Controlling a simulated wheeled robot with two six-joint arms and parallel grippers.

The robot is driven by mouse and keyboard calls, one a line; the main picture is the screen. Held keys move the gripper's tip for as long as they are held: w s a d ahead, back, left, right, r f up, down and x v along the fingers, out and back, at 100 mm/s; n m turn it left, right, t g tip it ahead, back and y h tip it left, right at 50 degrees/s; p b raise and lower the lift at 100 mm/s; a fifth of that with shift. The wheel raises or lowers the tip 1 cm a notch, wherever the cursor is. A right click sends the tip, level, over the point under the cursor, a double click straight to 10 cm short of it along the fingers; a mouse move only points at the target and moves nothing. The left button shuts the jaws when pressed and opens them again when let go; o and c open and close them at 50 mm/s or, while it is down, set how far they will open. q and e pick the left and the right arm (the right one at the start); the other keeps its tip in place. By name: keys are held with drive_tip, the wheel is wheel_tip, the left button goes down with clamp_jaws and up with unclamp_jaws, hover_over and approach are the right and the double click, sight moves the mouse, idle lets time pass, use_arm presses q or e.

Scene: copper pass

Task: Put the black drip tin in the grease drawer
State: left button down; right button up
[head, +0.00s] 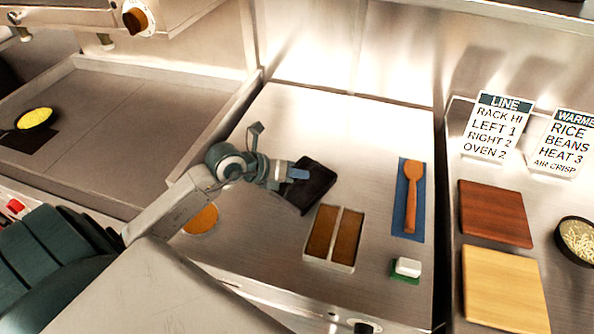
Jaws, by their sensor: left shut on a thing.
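The black drip tin (318,186) is a dark, square, shallow thing, tilted in the picture over the steel counter. My left gripper (296,172) reaches in from the left and is shut on the tin's left edge. I cannot tell whether the tin touches the counter or hangs just above it. I cannot make out the grease drawer for sure; my own arm and body cover much of the counter's front. My right gripper is not in view.
A two-part container (333,238) stands in front of the tin. A wooden spoon (411,195) lies on a blue mat to the right, with a white and green block (407,267) below it. An orange disc (201,220) lies by my arm. The counter's back is clear.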

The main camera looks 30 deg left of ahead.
use_arm(q)
drive_tip(key=shift+f, duration=0.1)
drive_tip(key=c, duration=2)
unclamp_jaws()
drive_tip(key=o, duration=0.4)
drive_tip(key=shift+o, duration=0.2)
